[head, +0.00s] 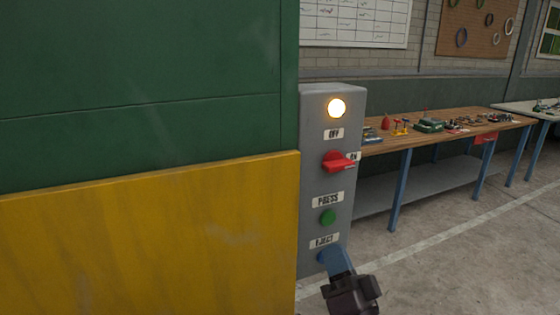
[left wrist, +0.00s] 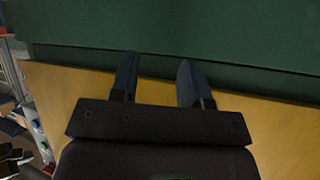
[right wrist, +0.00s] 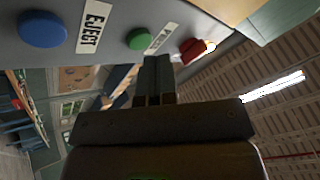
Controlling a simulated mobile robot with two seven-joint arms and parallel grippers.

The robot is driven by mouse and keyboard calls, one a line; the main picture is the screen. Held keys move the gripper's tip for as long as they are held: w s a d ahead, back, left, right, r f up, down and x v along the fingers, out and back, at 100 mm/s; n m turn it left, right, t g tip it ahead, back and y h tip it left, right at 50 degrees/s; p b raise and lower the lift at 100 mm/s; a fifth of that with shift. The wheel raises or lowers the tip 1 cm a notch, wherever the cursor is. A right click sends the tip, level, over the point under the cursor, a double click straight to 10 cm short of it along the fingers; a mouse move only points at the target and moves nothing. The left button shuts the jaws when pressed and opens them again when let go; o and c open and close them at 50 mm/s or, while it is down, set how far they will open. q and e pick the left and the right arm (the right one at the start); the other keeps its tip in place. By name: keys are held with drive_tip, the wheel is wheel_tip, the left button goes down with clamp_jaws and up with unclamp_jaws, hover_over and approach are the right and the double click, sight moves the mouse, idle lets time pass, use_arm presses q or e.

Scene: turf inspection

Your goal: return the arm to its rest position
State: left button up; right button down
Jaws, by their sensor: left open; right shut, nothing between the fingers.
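My right gripper (head: 336,258) is in front of the lower end of a grey control panel (head: 315,185), close to the EJECT label (head: 324,240). Its fingers are together and hold nothing in the right wrist view (right wrist: 156,62). The blue button (right wrist: 42,30) shows clear of the fingers there; in the head view it is mostly hidden by the gripper. Whether the fingertips touch the panel I cannot tell. My left gripper (left wrist: 158,72) is open and empty before the green and yellow machine wall. It is out of the head view.
The panel carries a lit lamp (head: 336,107), a red switch (head: 338,162) with its handle towards ON, and a green button (head: 327,217). The green upper wall (head: 140,70) and yellow lower wall (head: 140,230) fill the left. A workbench (head: 440,131) with small items stands behind right. Floor there is clear.

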drive_tip(key=s+d+f+n+g+h, duration=0.1)
drive_tip(key=d+f+n+g, duration=0.25)
drive_tip(key=f, duration=0.55)
drive_tip(key=s+d+f+n+g+h, duration=0.2)
drive_tip(key=d+f+n+g, duration=0.15)
drive_tip(key=f, duration=0.55)
drive_tip(key=s+d+f+g+h, duration=0.2)
drive_tip(key=s+d+f, duration=0.2)
drive_tip(key=s+f, duration=0.3)
drive_tip(key=s+d+f+g+h, duration=0.2)
drive_tip(key=s+d+f+g, duration=0.1)
drive_tip(key=s+f, duration=0.4)
drive_tip(key=shift+d+f, duration=0.45)
drive_tip(key=shift+d, duration=0.45)
